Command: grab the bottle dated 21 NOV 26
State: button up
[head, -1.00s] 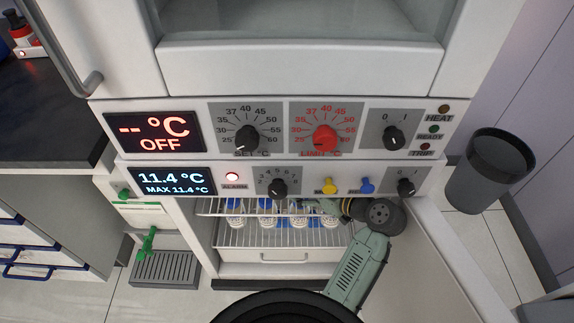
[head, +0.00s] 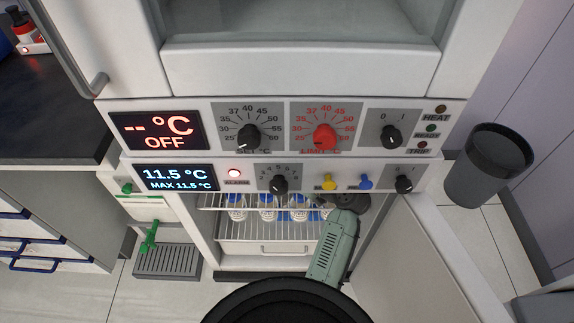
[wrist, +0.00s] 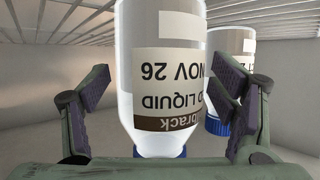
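In the wrist view, which is upside down, a clear bottle with a white and brown label (wrist: 160,30) and a blue cap stands between the two fingers of my gripper (wrist: 162,84). The fingers are open, with a gap on either side of the bottle. Its label shows "NOV 26" and "D LIQUID"; the day number is not visible. A second blue-capped bottle (wrist: 238,62) stands behind it to the right, its label partly hidden by the finger. In the head view several blue-capped bottles (head: 267,209) stand in a row on the shelf; my gripper is hidden there.
The wire shelf (head: 262,230) is inside the open lower compartment, with a drawer (head: 262,250) below. The open door (head: 410,255) is on the right. A control panel (head: 325,178) overhangs the opening. A dark bin (head: 488,165) is further right.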

jog(key=c, duration=1.5)
jog(key=shift+r, duration=0.2)
